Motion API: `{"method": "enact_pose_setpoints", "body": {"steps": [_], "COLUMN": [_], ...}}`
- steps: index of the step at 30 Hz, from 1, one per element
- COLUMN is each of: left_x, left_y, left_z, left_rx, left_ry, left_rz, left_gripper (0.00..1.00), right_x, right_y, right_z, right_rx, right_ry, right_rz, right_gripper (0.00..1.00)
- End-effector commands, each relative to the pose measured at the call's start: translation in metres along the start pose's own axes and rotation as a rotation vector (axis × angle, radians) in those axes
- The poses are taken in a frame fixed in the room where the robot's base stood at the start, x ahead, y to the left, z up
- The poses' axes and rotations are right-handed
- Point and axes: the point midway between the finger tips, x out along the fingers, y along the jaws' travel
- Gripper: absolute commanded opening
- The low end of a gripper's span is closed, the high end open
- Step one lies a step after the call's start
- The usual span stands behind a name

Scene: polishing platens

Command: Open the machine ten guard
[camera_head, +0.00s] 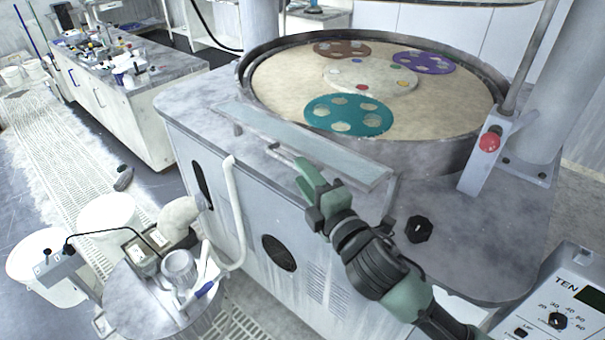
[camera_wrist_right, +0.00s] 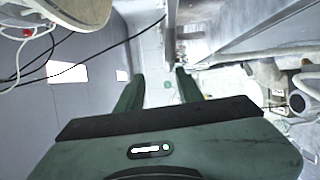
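The guard (camera_head: 300,145) is a long, flat grey panel lying along the front edge of the round polishing machine (camera_head: 200,110). A thin handle rail (camera_head: 283,157) runs along its front side. My right gripper (camera_head: 308,178) is at the front of the guard, by the right part of the rail. In the right wrist view its two fingers (camera_wrist_right: 160,88) stand apart, with a narrow grey bar (camera_wrist_right: 171,45) ahead of them, nearer the right finger. I cannot tell whether the fingers touch the rail. My left gripper is in no view.
A control panel marked TEN (camera_head: 565,290) is at the lower right. A red button (camera_head: 489,142) sits on a post right of the basin. Brown, purple and teal (camera_head: 348,115) discs lie on the platen. A drum (camera_head: 165,290) with pipes stands at lower left.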

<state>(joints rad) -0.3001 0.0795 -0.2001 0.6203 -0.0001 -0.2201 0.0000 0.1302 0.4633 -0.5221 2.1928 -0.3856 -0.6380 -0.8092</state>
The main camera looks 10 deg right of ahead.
Motion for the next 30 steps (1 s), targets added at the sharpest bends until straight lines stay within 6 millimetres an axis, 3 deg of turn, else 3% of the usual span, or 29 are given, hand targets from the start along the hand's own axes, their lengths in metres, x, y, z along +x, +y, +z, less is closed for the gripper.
{"method": "enact_pose_setpoints", "body": {"steps": [7, 30], "left_x": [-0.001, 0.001], "left_y": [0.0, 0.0], "left_z": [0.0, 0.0], "left_rx": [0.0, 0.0], "left_ry": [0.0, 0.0], "left_rz": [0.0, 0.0], "left_gripper": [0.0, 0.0], "right_x": [-0.006, -0.06], "right_y": [0.0, 0.0], "right_z": [0.001, 0.0], "right_rx": [-0.001, 0.0], "right_ry": [-0.001, 0.0], "right_rz": [0.0, -0.001], "right_gripper": [0.34, 0.34]}}
